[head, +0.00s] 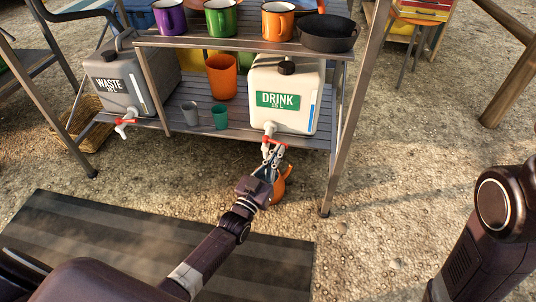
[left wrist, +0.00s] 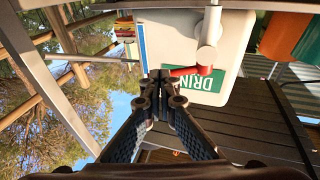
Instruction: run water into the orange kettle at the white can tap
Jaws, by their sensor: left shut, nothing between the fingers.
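The white can (head: 285,92) with a green DRINK label stands on the lower shelf. Its white tap (head: 269,129) with a red lever (head: 268,142) sticks out past the shelf's front edge. The orange kettle (head: 283,187) is below the tap, partly hidden behind my left gripper; its base and opening cannot be made out. My left gripper (head: 274,153) is shut and empty, its tips at the tap lever. In the left wrist view the fingertips (left wrist: 160,76) are close beside the red lever (left wrist: 190,70); touching or not cannot be told. No water stream is visible. My right gripper is out of view.
A grey WASTE can (head: 122,82) with a similar red-levered tap stands left on the same shelf. Between them are an orange container (head: 221,77), a grey cup (head: 190,112) and a green cup (head: 220,117). Mugs and a dark pan (head: 328,33) stand above.

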